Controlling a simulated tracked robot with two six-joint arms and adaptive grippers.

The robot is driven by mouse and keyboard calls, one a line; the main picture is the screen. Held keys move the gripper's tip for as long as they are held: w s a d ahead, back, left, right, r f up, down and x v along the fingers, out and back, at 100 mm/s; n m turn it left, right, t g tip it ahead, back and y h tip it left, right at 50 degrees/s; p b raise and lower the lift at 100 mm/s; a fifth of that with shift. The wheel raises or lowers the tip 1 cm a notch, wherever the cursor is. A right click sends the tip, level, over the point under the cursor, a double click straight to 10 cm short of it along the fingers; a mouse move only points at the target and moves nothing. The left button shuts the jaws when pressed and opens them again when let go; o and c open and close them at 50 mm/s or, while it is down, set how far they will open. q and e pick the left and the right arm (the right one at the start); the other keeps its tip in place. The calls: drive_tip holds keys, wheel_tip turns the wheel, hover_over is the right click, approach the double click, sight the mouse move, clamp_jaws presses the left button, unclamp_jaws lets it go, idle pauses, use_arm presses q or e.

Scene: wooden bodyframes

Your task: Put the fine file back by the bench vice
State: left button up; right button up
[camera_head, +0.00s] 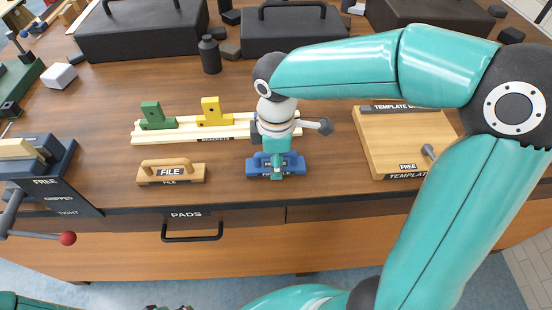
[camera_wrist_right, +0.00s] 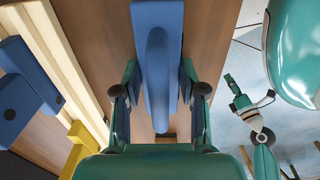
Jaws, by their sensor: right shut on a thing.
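The blue fine file (camera_head: 297,165), a block with a raised handle, is near the table's front edge, right of a wooden file. Its label is partly covered. My right gripper (camera_head: 276,168) points down over it, shut on its handle. In the right wrist view, the blue file (camera_wrist_right: 153,15) lies between the two fingers of the gripper (camera_wrist_right: 158,105). I cannot tell whether it touches the table. The bench vice (camera_head: 52,157) stands at the left edge of the head view. My left gripper (camera_wrist_right: 233,86) hangs over the floor; its jaw opening is unclear.
The wooden file (camera_head: 171,177) sits between vice and blue file. Behind are a bracket rail (camera_head: 145,138) with green and yellow brackets and dark cases (camera_head: 140,30). A template board (camera_head: 400,145) lies right. A vice handle with red knob (camera_head: 67,238) juts out front.

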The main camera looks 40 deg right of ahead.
drive_tip(key=o, duration=1.2)
drive_tip(key=shift+f, duration=0.1)
wheel_tip(320, 180, up, 12)
drive_tip(key=shift+s+r+p, duration=0.15)
drive_tip(key=shift+p, duration=0.5)
